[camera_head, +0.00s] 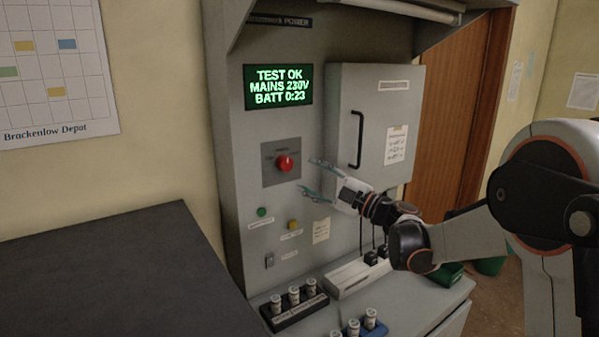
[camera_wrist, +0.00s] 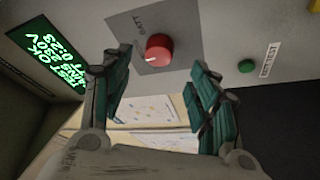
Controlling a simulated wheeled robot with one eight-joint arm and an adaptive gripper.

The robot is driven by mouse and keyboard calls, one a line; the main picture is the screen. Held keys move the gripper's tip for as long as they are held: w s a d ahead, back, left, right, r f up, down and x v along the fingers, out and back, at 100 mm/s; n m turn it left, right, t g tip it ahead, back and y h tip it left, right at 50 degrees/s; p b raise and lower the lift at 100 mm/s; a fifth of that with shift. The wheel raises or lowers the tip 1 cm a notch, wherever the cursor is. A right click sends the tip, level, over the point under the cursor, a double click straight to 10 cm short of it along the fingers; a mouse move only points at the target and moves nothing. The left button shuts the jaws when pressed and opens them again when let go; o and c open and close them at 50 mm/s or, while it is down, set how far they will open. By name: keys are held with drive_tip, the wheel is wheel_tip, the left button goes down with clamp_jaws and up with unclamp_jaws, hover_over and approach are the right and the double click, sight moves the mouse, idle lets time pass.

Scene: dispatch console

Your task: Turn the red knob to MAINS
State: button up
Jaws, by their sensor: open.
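The red knob (camera_head: 285,163) sits on a grey square plate (camera_head: 268,177) on the console's upright panel, below the display. In the wrist view the knob (camera_wrist: 159,47) is round, and the word BATT is on the plate beside it. I cannot tell for sure which position the knob points to; the other labels are too small or hidden. My gripper (camera_head: 309,177) is open and empty, just right of the knob in the head view. In the wrist view its two teal fingers (camera_wrist: 161,72) are spread to either side of the knob, apart from it.
The display (camera_head: 278,87) reads TEST OK, MAINS 230V, BATT 0:23. A green button (camera_head: 262,212) and a yellow button (camera_head: 294,225) are below the knob. A cabinet door with a black handle (camera_head: 357,140) stands right. Racks of small cylinders (camera_head: 295,310) sit on the ledge.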

drive_tip(key=shift+v, duration=2.35)
drive_tip(key=s+d+r+m+t+h+b, duration=0.2)
drive_tip(key=d+r+m+t+h, duration=0.5)
drive_tip(key=r+m+t+h, duration=0.15)
drive_tip(key=s+d+f+m+g+h+b, duration=0.15)
drive_tip(key=s+d+f+m+h, duration=0.25)
drive_tip(key=s+d+m+h, duration=0.45)
drive_tip(key=s+a+f+m+g+b, duration=0.1)
drive_tip(key=s+f+m+g, duration=0.2)
drive_tip(key=s+f, duration=0.9)
drive_tip(key=s+a+f+m+g+b, duration=0.1)
drive_tip(key=s+f+m+g, duration=0.2)
drive_tip(key=s+f+g, duration=0.5)
drive_tip(key=s+f, duration=0.4)
drive_tip(key=s, duration=0.3)
drive_tip(key=shift+a+f+g+y+b, duration=0.2)
drive_tip(key=shift+a+g+y+b, duration=0.1)
drive_tip(key=shift+a, duration=0.05)
